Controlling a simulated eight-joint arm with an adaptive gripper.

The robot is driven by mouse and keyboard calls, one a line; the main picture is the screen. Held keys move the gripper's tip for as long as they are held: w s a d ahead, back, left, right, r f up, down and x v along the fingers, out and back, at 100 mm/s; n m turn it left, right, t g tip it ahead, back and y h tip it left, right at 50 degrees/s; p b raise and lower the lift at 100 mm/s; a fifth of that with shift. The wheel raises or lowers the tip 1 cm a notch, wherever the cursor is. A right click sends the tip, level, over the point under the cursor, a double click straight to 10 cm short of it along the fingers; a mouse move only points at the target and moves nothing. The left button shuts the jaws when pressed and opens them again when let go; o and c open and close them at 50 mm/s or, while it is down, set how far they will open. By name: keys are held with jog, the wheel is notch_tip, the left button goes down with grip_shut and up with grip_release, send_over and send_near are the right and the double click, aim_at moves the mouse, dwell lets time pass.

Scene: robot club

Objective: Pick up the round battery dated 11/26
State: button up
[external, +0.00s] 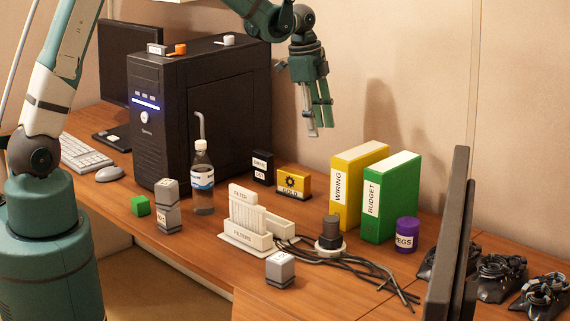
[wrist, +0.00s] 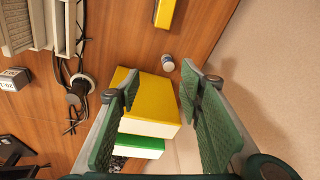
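A small round grey-and-white cylinder (wrist: 168,62) stands on the wooden desk in the wrist view, near the wall and beyond the yellow binder. It looks like a round battery, but its date is too small to read. I cannot make it out in the external view. My gripper (external: 319,126) hangs in the air above the binders, near the wall, pointing down. In the wrist view my gripper (wrist: 160,80) is open and empty, with the cylinder seen just past the gap between its fingertips. Two grey box-shaped blocks, one tall (external: 168,212) and one short (external: 280,270), stand near the desk's front.
The yellow binder (external: 357,187) and green binder (external: 391,198) stand upright below my gripper. A gold box (external: 293,184), black box (external: 263,168), filter rack (external: 247,238), cables (external: 350,262), purple jar (external: 406,234), bottle (external: 203,185) and computer tower (external: 225,105) surround them.

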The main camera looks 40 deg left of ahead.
jog(key=w+d+f+m, duration=0.1)
jog(key=w+f, duration=0.1)
jog(key=f, duration=0.2)
jog(key=w+d+f+m+g, duration=0.1)
jog(key=w+d+f, duration=0.1)
jog(key=f, duration=0.3)
jog(key=w+d+f+m, duration=0.1)
jog(key=w+f, duration=0.1)
jog(key=f, duration=0.2)
jog(key=shift+d+f+m, duration=0.2)
jog(key=shift+d+m, duration=0.1)
jog(key=shift+b, duration=0.3)
jog(key=shift+d+f, duration=0.15)
jog(key=shift+f, duration=1.15)
jog(key=shift+d+f+b, duration=0.15)
jog(key=shift+f+b, duration=0.5)
jog(key=shift+f, duration=1.95)
jog(key=c, duration=1)
